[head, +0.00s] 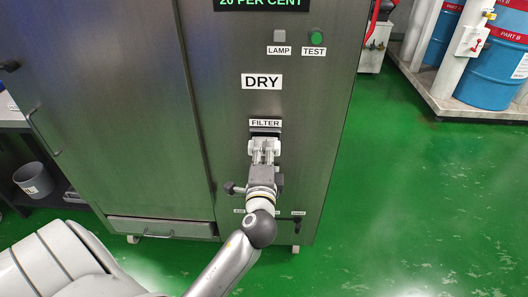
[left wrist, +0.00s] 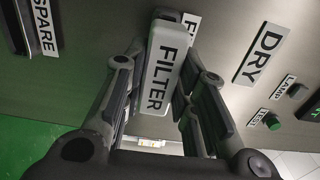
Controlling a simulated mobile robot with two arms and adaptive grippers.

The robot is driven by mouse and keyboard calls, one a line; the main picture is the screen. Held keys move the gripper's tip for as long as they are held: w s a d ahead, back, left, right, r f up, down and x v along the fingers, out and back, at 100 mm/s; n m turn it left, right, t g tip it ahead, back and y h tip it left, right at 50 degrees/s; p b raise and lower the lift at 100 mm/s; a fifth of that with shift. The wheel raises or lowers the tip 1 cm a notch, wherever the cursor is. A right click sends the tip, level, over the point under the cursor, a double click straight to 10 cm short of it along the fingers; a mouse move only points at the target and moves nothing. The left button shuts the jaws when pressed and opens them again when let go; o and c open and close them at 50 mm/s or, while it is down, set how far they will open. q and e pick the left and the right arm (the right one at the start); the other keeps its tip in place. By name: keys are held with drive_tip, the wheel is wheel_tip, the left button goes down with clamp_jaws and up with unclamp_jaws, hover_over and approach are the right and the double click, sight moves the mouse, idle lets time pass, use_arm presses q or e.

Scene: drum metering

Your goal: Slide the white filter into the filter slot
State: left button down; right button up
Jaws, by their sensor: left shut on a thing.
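The white filter (left wrist: 165,65), a block with a FILTER label on its end, sits between the fingers of my left gripper (left wrist: 160,95) in the left wrist view. My left gripper (head: 264,148) is shut on it, right in front of the grey cabinet. In the head view the filter is mostly hidden by the gripper. The dark filter slot (head: 266,130) shows just above the gripper, under the FILTER sign (head: 265,123). How far the filter is inside the slot cannot be told. My right gripper is in neither view.
The cabinet face (head: 225,120) carries a DRY sign (head: 262,82), a LAMP indicator and a green TEST button (head: 316,38). A SPARE label (left wrist: 43,28) and a dark slot show at left in the wrist view. Blue drums (head: 490,75) stand far right. Green floor is clear.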

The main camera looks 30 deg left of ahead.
sight(264, 144)
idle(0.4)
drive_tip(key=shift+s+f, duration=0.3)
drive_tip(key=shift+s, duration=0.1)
use_arm(q)
drive_tip(key=shift+w+a, duration=0.2)
drive_tip(key=shift+w, duration=0.15)
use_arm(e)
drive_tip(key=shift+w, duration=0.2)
use_arm(q)
drive_tip(key=shift+w, duration=0.1)
drive_tip(key=shift+w+a, duration=0.15)
drive_tip(key=shift+w, duration=0.05)
drive_tip(key=shift+a, duration=0.1)
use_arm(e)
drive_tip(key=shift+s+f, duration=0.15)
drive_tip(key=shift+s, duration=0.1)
use_arm(q)
drive_tip(key=shift+p+x, duration=0.35)
drive_tip(key=shift+x, duration=0.5)
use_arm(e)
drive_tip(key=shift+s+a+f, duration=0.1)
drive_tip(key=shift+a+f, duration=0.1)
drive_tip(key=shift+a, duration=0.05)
